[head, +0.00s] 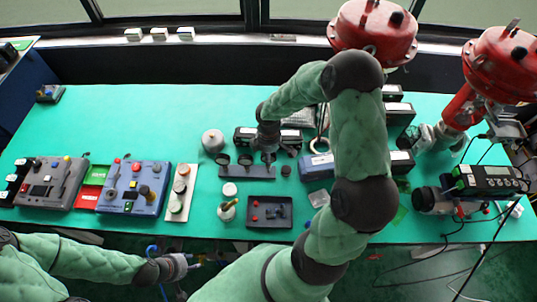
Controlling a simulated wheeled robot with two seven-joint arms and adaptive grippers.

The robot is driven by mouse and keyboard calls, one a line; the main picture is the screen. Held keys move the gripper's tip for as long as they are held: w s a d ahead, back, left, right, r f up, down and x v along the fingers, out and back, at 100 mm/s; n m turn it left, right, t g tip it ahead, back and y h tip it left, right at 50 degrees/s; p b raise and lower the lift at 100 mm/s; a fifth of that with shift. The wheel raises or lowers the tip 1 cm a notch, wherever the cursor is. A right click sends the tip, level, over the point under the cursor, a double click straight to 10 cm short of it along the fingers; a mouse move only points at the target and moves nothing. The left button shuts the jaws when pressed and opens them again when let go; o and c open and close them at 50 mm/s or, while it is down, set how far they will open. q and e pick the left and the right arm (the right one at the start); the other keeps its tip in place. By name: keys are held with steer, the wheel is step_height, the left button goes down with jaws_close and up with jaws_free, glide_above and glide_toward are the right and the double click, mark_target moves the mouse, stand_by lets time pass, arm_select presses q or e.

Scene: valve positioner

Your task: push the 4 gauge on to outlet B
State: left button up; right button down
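A dark manifold bar (236,172) lies on the green bench, with round dark gauges along it, one at its left end (222,159) and one near its middle (245,160). Their numbers and the outlet letters are too small to read. My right gripper (267,157) points down at the right end of the bar. Whether it touches or holds a gauge there cannot be told, as the fingers blend with the dark parts. My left gripper (192,264) is low in front of the bench's near edge, away from the bar; its fingers are too small to judge.
A dark tray (255,220) with small red parts and a white-topped bottle (228,195) stand nearer than the bar. A grey round pot (213,140) is behind left. Control boxes (137,187) stand left, red valve actuators (500,65) right.

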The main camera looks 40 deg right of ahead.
steer(key=shift+r+p, duration=1.1)
steer(key=shift+r, duration=0.5)
